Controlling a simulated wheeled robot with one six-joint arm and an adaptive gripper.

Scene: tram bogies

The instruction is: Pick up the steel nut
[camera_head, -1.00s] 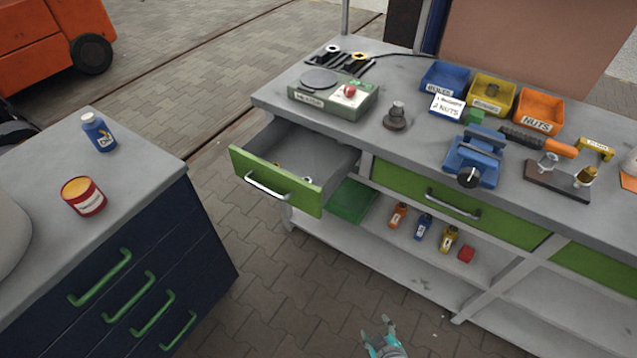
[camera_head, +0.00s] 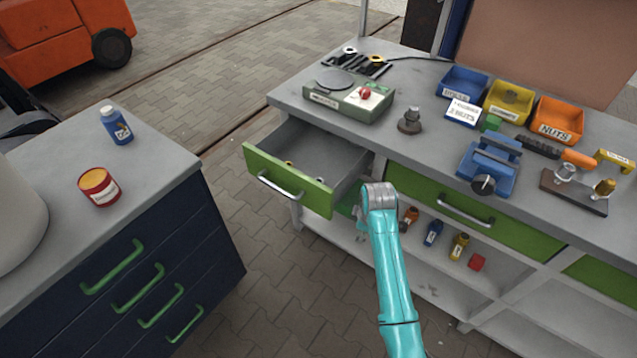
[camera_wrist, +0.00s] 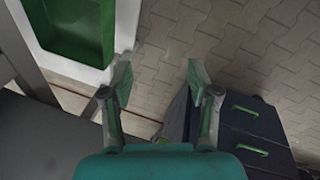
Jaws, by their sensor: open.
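I cannot make out for certain which thing is the steel nut. Small pieces (camera_head: 320,180) lie inside the open green-fronted drawer (camera_head: 288,180) of the workbench, too small to identify. A pale ring and a yellow ring lie on dark tools at the back of the bench. My gripper (camera_wrist: 160,80) is open and empty in the wrist view, with bare paving between its fingers. In the head view my arm reaches up to just right of the drawer, and the gripper is mostly hidden behind the wrist.
The workbench top (camera_head: 425,150) carries a scale (camera_head: 345,98), blue, yellow and orange bins (camera_head: 557,120), and a blue vise (camera_head: 490,165). A green tray (camera_wrist: 70,30) and bottles are on the lower shelf. A dark blue cabinet (camera_head: 215,235) stands left, with paved floor between.

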